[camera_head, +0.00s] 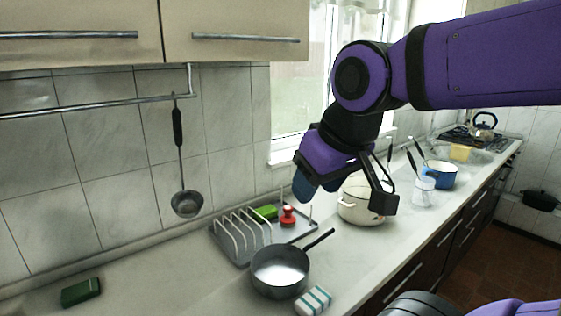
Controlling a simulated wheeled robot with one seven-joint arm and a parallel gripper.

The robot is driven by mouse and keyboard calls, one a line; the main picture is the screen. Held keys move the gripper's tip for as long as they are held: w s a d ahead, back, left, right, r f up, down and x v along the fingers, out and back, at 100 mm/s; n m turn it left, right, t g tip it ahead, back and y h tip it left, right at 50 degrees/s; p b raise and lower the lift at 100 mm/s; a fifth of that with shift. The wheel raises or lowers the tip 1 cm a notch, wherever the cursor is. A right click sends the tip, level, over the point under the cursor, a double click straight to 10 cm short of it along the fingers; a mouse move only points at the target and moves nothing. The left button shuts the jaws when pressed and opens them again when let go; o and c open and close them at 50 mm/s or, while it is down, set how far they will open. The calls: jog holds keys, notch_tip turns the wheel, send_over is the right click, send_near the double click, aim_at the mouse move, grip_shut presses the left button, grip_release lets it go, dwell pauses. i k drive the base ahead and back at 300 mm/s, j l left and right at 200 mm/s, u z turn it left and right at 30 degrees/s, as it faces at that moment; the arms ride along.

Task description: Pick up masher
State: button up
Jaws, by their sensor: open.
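My gripper (343,195) is open and empty, pointing down above the counter. Its jaws appear in front of a cream pot (352,212) with a lid. I cannot surely tell which thing is the masher. Several black-handled utensils (412,162) are behind and to the right of my gripper, around a white holder (424,184); their lower ends are hidden. A small red object (288,217) with a round knob is at the right end of the dish rack (240,238), left of and below my gripper. A ladle (186,203) hangs from the wall rail.
A grey saucepan (279,272) stands in front of the rack, its handle pointing toward the cream pot. A striped block (313,301) lies near the counter edge. A blue pot (440,174) stands farther back. The counter's left front is mostly clear, apart from a green block (81,292).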

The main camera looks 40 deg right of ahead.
aim_at(390, 149)
jog(key=k+l+z, duration=0.1)
jog(key=l+z, duration=0.15)
jog(key=z, duration=0.2)
jog(key=l+z, duration=0.3)
jog(key=z, duration=0.2)
jog(key=l+z, duration=0.3)
jog(key=z, duration=0.15)
jog(key=u, duration=1.55)
jog(key=z, duration=1.5)
jog(key=i+l+u, duration=0.1)
jog(key=u, duration=0.35)
jog(key=l+u, duration=0.3)
jog(key=u, duration=0.2)
